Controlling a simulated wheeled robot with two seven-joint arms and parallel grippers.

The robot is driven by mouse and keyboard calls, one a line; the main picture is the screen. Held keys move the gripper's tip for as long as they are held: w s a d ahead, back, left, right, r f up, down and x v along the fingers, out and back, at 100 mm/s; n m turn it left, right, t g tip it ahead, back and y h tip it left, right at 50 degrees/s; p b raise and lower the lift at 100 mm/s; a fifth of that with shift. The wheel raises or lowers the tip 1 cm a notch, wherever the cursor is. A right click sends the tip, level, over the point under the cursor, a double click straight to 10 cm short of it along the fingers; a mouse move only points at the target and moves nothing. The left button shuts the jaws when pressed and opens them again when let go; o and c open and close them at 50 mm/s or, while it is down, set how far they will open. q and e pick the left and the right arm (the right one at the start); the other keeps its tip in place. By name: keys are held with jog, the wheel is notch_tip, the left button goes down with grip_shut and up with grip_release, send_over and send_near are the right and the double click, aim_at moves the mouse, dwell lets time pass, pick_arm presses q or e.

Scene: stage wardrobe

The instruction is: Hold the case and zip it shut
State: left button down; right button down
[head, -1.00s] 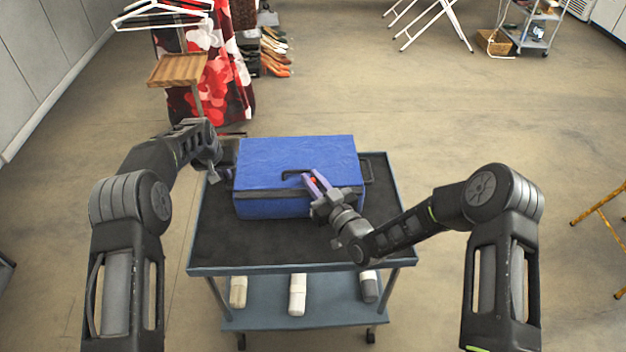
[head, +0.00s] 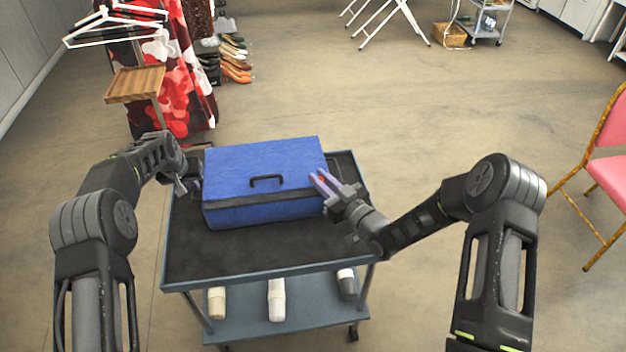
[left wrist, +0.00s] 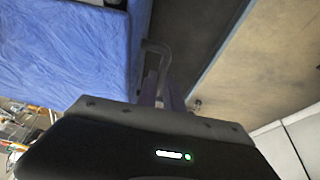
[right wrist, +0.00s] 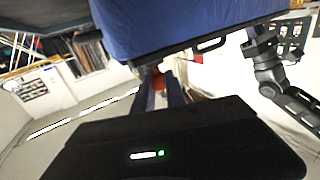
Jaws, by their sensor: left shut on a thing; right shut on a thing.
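The blue case (head: 262,160) lies with its lid down on the cart top, a dark seam running along its front. My left gripper (head: 190,187) is at the case's left end; in the left wrist view its fingers are shut on the dark side handle (left wrist: 157,50). My right gripper (head: 321,180) is at the front right corner, its fingers shut on the small red zip pull (right wrist: 159,80). The fingers hide most of the pull. How far the seam is closed near the corner is unclear.
The dark-topped cart (head: 240,256) has bare room in front of the case. Rolled pale items (head: 277,300) lie on its lower shelf. A wooden stand (head: 135,85) and hanging clothes are behind at left. A pink chair (head: 608,170) stands at right.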

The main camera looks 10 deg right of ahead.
pick_arm(q)
jog(key=shift+a, duration=0.3)
pick_arm(e)
jog(key=shift+d, duration=0.2)
jog(key=c, duration=1.5)
grip_release()
jog(key=shift+c, duration=0.2)
pick_arm(q)
jog(key=shift+d, duration=0.1)
pick_arm(e)
jog(key=shift+o, duration=1)
jog(key=shift+a, duration=0.15)
pick_arm(q)
jog(key=shift+d, duration=0.15)
pick_arm(e)
jog(key=v, duration=1.2)
